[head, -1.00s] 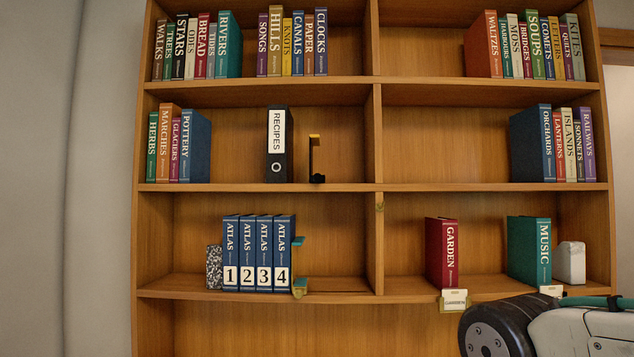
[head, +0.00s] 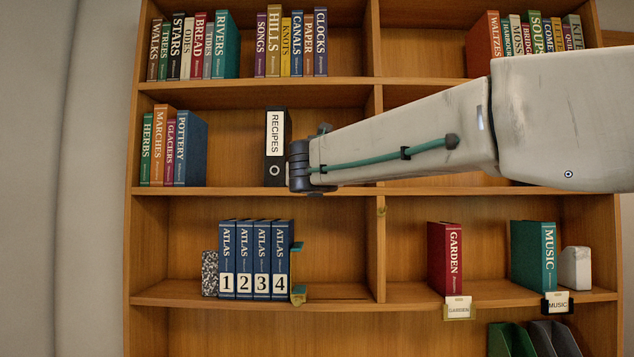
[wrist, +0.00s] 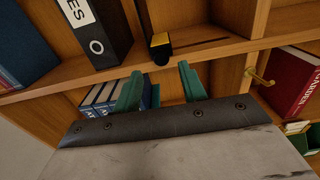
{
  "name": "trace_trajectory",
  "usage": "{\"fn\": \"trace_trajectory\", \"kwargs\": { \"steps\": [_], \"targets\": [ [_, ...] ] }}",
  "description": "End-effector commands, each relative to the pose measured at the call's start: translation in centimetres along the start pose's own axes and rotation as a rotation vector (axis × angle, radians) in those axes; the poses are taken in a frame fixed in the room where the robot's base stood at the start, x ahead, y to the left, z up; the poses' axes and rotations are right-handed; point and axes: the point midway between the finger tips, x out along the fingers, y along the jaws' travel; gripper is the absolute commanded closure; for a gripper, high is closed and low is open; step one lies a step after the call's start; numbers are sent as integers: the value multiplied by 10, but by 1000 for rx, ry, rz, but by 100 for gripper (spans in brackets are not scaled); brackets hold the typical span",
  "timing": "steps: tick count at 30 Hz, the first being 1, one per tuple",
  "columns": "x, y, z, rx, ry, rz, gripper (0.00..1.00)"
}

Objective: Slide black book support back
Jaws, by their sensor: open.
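The black book support (wrist: 160,50) has a yellow face on top and stands on the middle shelf, right of the black RECIPES binder (wrist: 97,32), with a gap between them. In the head view my arm covers the support, while the binder (head: 275,145) shows just left of my wrist. My gripper (wrist: 160,84) has two green fingers, open and apart, with nothing between them. In the wrist view the support appears above and between the fingertips. Contact is not visible. The fingers are hidden in the head view.
A dark groove (wrist: 205,44) runs along the shelf right of the support. Below stand the blue ATLAS volumes (head: 254,250) with a teal and yellow support (head: 297,275) at their right. A brass hook (wrist: 260,77) is on the upright divider (head: 381,240).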

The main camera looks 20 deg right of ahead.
Motion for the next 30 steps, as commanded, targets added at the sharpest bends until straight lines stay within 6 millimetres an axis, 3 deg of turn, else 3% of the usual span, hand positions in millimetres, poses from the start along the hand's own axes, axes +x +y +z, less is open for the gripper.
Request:
{"fn": "trace_trajectory", "kwargs": {
  "steps": [13,25,30],
  "targets": [
    [65,0,-1,-5,0,-2,58],
    [74,-1,0,-3,-1,-1,58],
    [73,-1,0,-3,-1,-1,100]
  ]
}}
